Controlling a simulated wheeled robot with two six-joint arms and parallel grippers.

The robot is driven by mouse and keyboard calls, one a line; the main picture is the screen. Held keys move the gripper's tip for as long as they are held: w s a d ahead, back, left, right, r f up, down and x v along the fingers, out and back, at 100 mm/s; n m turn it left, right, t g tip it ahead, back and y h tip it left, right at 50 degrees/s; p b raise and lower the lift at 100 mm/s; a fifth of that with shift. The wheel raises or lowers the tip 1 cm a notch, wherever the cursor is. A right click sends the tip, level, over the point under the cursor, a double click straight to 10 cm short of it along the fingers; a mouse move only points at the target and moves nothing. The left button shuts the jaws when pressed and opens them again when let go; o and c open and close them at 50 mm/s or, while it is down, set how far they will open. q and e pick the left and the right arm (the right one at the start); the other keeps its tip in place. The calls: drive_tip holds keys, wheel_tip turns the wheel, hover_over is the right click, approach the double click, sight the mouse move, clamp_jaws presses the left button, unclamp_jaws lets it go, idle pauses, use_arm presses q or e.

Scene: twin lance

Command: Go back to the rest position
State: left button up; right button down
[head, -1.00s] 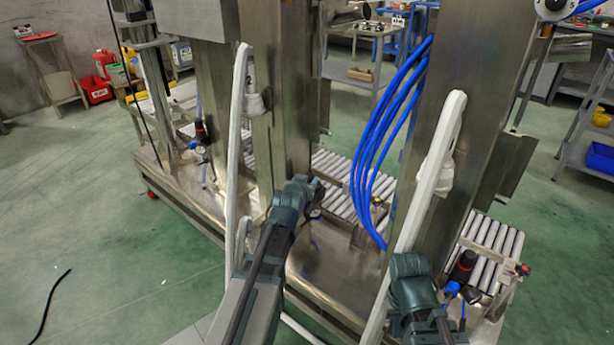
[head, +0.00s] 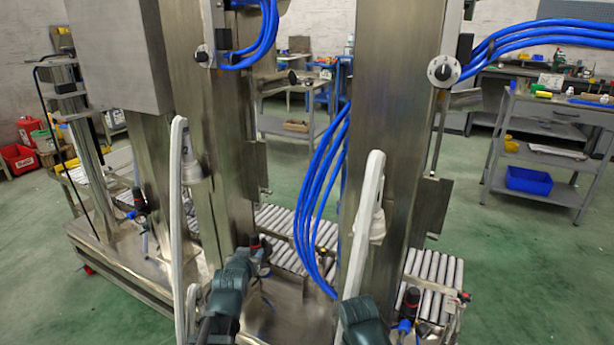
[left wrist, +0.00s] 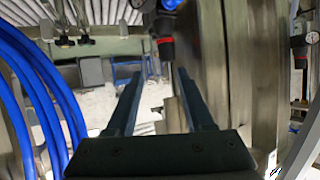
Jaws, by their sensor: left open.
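My left arm (head: 232,292) reaches in from the bottom of the head view, in front of the steel machine. The left gripper is small and dark there, and its fingers are hard to make out. In the left wrist view the left gripper (left wrist: 156,76) has two dark parallel fingers spread apart, with nothing between them. My right arm (head: 362,322) shows at the bottom edge of the head view; its gripper is not seen. Two long white bars stand along the columns, the left one (head: 178,225) and the right one (head: 366,215).
Steel columns (head: 395,110) rise close in front of me, with blue hoses (head: 318,190) hanging between them. Roller conveyors (head: 432,283) lie behind. A shelf cart with a blue bin (head: 529,180) stands at the right. Green floor is open at the lower right.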

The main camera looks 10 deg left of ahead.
use_arm(q)
drive_tip(key=s+d+f+m+g+h, duration=0.1)
drive_tip(key=s+d+f+m+g, duration=0.1)
drive_tip(key=s+d+f+g, duration=0.4)
drive_tip(key=s+d+f+m+g+h, duration=0.1)
drive_tip(key=s+d+f, duration=0.35)
drive_tip(key=d, duration=0.35)
drive_tip(key=s+d+f+m+g+y, duration=0.1)
drive_tip(key=s+d+g, duration=0.2)
drive_tip(key=s, duration=0.4)
drive_tip(key=s+d+m+g+y, duration=0.1)
drive_tip(key=s+d+g, duration=0.15)
drive_tip(key=s, duration=0.45)
wheel_tip(320, 180, up, 32)
drive_tip(key=p, duration=3.3)
drive_tip(key=shift+r+g, duration=0.25)
drive_tip(key=shift+g, duration=0.1)
drive_tip(key=shift+w, duration=0.1)
